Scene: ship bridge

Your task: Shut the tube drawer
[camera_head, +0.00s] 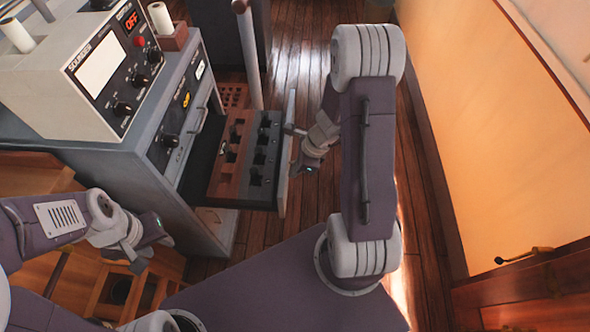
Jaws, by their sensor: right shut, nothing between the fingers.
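The tube drawer (216,183) is pulled out to the right from the grey cabinet. It has a reddish-brown wooden tray with rows of dark slots, several holding dark pieces, and a thin grey front panel (287,150). My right gripper (300,158) is shut and empty at the outer side of the front panel. I cannot tell if it touches the panel. My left gripper (143,254) hangs at the lower left, in front of the cabinet and away from the drawer. Its fingers are too small to read.
The grey cabinet (110,165) carries a beige instrument box (100,75) with a red OFF display. A pole (249,55) rises behind the drawer. Wooden compartments (125,290) lie at the lower left. Bare plank floor is right of the drawer, beside an orange-tan wall (490,120).

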